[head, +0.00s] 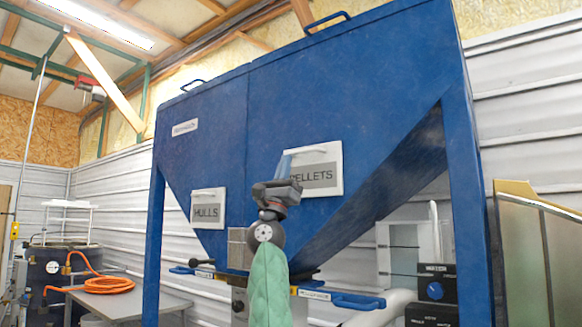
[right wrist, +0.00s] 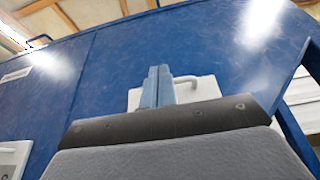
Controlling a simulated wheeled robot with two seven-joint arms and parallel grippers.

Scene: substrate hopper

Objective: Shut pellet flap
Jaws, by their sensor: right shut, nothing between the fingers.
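The pellet flap (head: 335,160) is a white panel with a grey PELLETS label on the front of the blue hopper (head: 290,85). It has a pale handle along its top. It looks about flush with the hopper face; a small gap cannot be ruled out. My right gripper (head: 286,162) is shut and empty, its blue fingers pointing up over the flap's left edge. In the right wrist view the closed fingers (right wrist: 157,85) cover the left part of the flap (right wrist: 203,90), beside its handle (right wrist: 187,80). Whether they touch is unclear. My left gripper is out of view.
A HULLS flap (head: 207,219) sits lower left on the hopper. Blue handles (head: 357,301) stick out below the hopper. A control box (head: 436,290) stands at lower right. An orange hose (head: 105,285) lies on a grey table (head: 130,303) at left.

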